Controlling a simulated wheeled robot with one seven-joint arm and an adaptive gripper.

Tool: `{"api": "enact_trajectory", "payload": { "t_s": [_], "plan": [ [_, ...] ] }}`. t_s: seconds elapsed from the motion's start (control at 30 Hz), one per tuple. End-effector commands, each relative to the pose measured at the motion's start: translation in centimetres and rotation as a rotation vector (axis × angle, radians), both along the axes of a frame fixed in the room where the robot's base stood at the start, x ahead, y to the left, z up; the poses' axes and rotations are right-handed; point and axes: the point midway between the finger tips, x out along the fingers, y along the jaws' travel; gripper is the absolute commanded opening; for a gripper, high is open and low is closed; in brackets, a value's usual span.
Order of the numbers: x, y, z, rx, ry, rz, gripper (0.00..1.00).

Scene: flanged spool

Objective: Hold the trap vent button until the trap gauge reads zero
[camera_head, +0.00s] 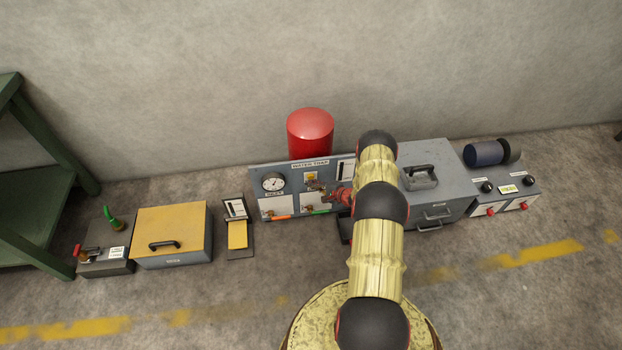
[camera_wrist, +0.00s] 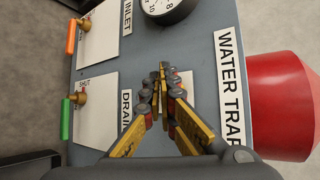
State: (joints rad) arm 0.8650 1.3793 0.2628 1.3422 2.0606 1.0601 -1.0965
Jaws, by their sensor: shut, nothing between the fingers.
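An orange inlet lever (camera_wrist: 71,34) and a green drain lever (camera_wrist: 67,119) stick out from white plates low on the panel. A yellow-lidded box (camera_head: 170,228) stands left, a grey case (camera_head: 435,180) right. Open floor lies in front.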

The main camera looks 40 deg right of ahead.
Motion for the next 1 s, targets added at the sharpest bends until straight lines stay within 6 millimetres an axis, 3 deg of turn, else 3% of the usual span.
{"api": "enact_trajectory", "payload": {
  "t_s": [1.0],
  "plan": [
    [0.71, -0.43, 0.05, 0.0, 0.0, 0.0, 0.0]
  ]
}}
